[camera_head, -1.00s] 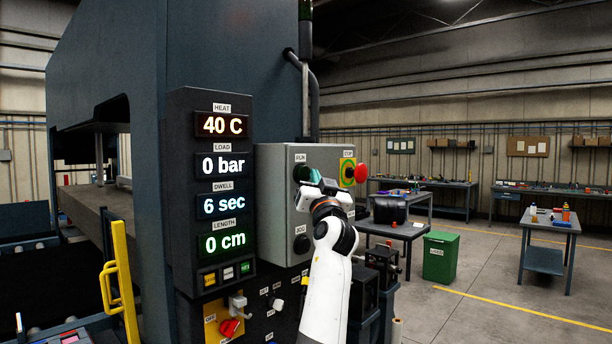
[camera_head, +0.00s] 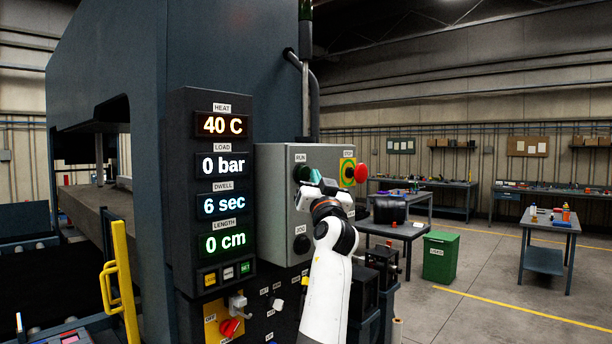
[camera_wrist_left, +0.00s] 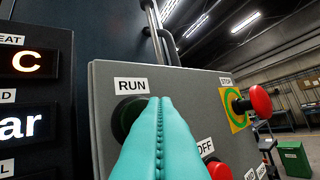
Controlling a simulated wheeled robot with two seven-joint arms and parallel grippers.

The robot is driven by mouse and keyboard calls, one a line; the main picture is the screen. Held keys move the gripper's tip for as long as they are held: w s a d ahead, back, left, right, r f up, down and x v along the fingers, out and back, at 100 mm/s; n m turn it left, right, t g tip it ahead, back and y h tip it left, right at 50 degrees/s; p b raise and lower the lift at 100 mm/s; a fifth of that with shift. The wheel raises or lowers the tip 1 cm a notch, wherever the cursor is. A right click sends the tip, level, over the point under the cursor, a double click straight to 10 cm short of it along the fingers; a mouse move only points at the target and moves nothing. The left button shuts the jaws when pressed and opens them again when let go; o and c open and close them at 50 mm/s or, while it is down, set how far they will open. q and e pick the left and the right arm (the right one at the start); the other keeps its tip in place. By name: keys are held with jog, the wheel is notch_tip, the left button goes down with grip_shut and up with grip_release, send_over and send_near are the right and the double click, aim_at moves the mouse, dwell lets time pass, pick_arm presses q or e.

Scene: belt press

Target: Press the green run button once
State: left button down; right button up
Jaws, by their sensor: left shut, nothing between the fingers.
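The green run button (camera_head: 299,173) is a dark green round button under the RUN label, on the grey control box. In the left wrist view the run button (camera_wrist_left: 124,117) shows at the left of the fingers, which hide part of it. My left gripper (camera_head: 315,175) has teal fingers, shut together and empty, pointing at the box in front of the button. In the left wrist view the shut fingertips (camera_wrist_left: 160,101) overlap the button's right side. I cannot tell whether they touch it. My right gripper is not in view.
A red mushroom stop button (camera_head: 361,173) on a yellow plate sits to the right on the same box. A red OFF button (camera_wrist_left: 219,171) is below right of the fingers. A JOG button (camera_head: 301,244) is lower on the box. The display column (camera_head: 211,190) stands left.

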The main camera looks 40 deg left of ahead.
pick_arm(q)
jog(key=shift+a, duration=0.2)
dwell(0.4)
jog(key=shift+a, duration=0.25)
jog(key=shift+a, duration=0.55)
dwell(0.8)
jog(key=shift+d+b, duration=0.1)
jog(key=shift+b, duration=0.2)
jog(key=shift+d+b, duration=0.35)
jog(key=shift+d, duration=0.4)
jog(key=shift+d, duration=0.15)
